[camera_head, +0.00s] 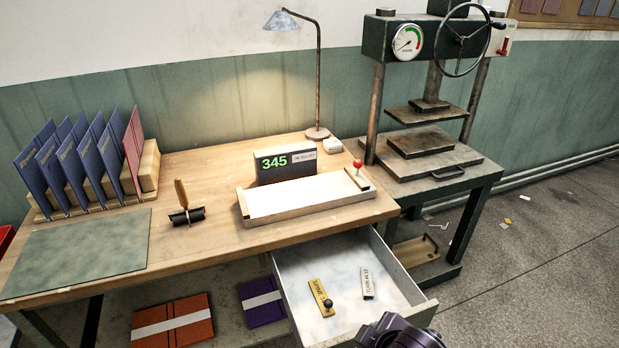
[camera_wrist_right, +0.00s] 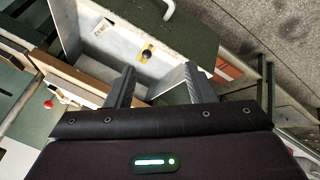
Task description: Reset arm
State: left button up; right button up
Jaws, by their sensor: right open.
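My right arm's dark wrist (camera_head: 400,335) shows at the bottom edge of the head view, by the front right corner of the open drawer (camera_head: 385,270). In the right wrist view my right gripper (camera_wrist_right: 157,84) is open, with its two fingers apart and nothing between them. Its fingers point toward the drawer, which holds a brass plate with a black knob (camera_head: 320,297) and a pale labelled plate (camera_head: 368,284). The brass plate also shows in the wrist view (camera_wrist_right: 147,52), beyond the fingertips and apart from them. My left gripper is in neither view.
The desk bears a white tray (camera_head: 300,202) with a red-knobbed end, a display reading 345 (camera_head: 285,163), a small roller (camera_head: 187,213), a green mat (camera_head: 75,255) and a rack of folders (camera_head: 95,160). A press (camera_head: 425,140) stands right. The open drawer juts forward.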

jog(key=s+d+f+m+g+h, duration=0.1)
jog(key=s+d+f+m+g, duration=0.2)
jog(key=s+d+m, duration=0.55)
notch_tip(320, 180, down, 29)
jog(key=s+g, duration=0.1)
jog(key=s+d+f, duration=0.2)
jog(key=s+f, duration=0.7)
jog(key=s, duration=0.1)
jog(key=s+d+f+g, duration=0.1)
jog(key=s+d+f, duration=0.1)
jog(key=s+f, duration=0.7)
jog(key=shift+s+f+h, duration=0.3)
jog(key=shift+s+f, duration=0.05)
jog(key=shift+s, duration=0.15)
